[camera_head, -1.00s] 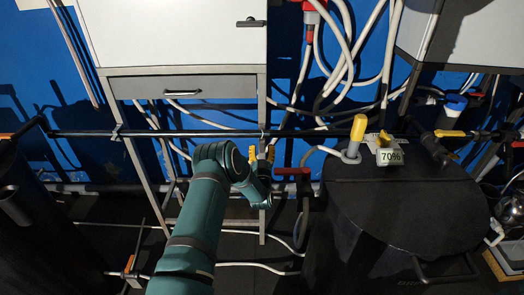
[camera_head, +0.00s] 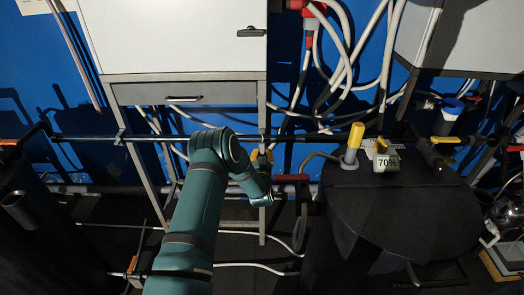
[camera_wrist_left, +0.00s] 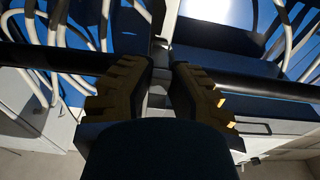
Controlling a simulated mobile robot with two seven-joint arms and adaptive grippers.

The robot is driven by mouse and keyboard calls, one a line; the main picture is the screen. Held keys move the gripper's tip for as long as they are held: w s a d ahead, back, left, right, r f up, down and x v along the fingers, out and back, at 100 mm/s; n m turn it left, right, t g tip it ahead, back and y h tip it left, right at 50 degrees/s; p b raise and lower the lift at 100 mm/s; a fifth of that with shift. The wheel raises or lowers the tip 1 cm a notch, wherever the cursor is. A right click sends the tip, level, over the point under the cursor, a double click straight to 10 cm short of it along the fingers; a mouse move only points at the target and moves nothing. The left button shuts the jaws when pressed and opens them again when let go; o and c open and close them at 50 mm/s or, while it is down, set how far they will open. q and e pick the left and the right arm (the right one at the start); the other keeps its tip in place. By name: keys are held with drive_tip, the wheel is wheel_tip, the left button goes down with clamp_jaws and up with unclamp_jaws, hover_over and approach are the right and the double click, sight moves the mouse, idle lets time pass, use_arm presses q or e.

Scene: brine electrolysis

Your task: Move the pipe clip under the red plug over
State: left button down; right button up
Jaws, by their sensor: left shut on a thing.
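The red plug (camera_head: 316,9) hangs with white cables at the top of the head view. A long dark pipe (camera_head: 205,137) runs across below it. My left gripper (camera_head: 262,158), with yellow fingers, is at the pipe by the cabinet's right leg, left of and below the plug. In the left wrist view its ridged fingers (camera_wrist_left: 160,92) are shut on a small grey piece (camera_wrist_left: 158,97), apparently the pipe clip, at the pipe (camera_wrist_left: 260,87). The fingers hide much of it. My right gripper does not show.
A black drum (camera_head: 410,215) with a yellow-handled part (camera_head: 354,143) and a "70%" label (camera_head: 388,163) stands on the right. A red-brown bent handle (camera_head: 292,178) lies between gripper and drum. Another clip (camera_head: 119,137) sits on the pipe at left.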

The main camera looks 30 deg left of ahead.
sight(262, 144)
use_arm(q)
drive_tip(key=shift+r+g+h+p, duration=0.4)
drive_tip(key=shift+r+g+p, duration=0.3)
drive_tip(key=shift+p, duration=0.1)
drive_tip(key=g+h+p, duration=0.1)
drive_tip(key=g+p, duration=0.1)
drive_tip(key=p, duration=0.1)
drive_tip(key=r+g+h+p, duration=0.1)
drive_tip(key=g+h+p, duration=0.1)
drive_tip(key=g+p, duration=0.1)
drive_tip(key=r+g+h+p, duration=0.1)
drive_tip(key=g+p, duration=0.2)
drive_tip(key=p, duration=0.2)
drive_tip(key=shift+w+r+h, duration=0.25)
drive_tip(key=shift+w+h, duration=0.05)
drive_tip(key=shift+h, duration=0.1)
drive_tip(key=shift+a+g+h+p, duration=0.15)
drive_tip(key=shift+g+h+p, duration=0.15)
drive_tip(key=shift+g+p, duration=0.25)
drive_tip(key=shift+w+a+g+h, duration=0.15)
drive_tip(key=shift+g+h, duration=0.25)
drive_tip(key=shift+g, duration=0.25)
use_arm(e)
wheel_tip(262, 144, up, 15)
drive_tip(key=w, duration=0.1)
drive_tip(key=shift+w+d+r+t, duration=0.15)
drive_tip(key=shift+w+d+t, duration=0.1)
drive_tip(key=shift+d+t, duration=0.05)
